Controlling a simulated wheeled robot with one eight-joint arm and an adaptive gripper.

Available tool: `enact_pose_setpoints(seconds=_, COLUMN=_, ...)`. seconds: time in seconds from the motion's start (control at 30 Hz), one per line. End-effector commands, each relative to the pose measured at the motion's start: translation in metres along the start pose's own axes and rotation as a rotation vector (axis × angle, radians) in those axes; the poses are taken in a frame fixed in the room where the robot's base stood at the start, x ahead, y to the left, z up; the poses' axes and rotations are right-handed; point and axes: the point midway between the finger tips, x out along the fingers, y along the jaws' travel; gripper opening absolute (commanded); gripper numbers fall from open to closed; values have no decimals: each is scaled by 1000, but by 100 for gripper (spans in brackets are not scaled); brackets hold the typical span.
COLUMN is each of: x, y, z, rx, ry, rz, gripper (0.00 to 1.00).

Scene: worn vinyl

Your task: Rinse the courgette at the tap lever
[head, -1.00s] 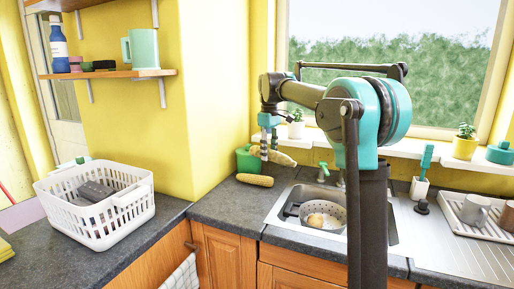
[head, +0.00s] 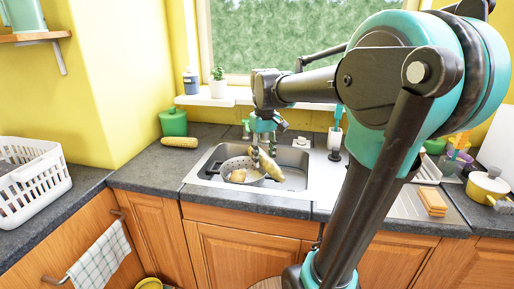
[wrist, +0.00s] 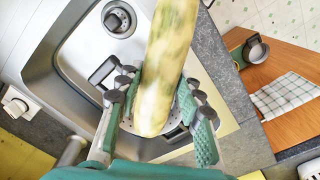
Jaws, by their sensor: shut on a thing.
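My gripper (head: 263,150) is shut on the courgette (head: 271,169), a pale yellow-green mottled vegetable. It holds it tilted above the sink (head: 294,160), over the grey colander (head: 224,168). In the wrist view the courgette (wrist: 168,62) runs from the top edge down between the fingers (wrist: 160,115).
A second yellowish vegetable (head: 180,142) lies on the counter left of the sink, near a green pot (head: 173,122). A white basket (head: 35,168) stands far left. A brush in a holder (head: 335,135) stands right of the sink.

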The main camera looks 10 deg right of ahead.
Motion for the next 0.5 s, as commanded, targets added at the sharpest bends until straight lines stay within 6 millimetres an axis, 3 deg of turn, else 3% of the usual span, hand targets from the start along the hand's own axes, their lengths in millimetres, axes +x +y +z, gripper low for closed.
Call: enact_pose_setpoints(seconds=0.5, x=8, y=20, z=-30, rx=4, ry=0, rz=0, gripper=0)
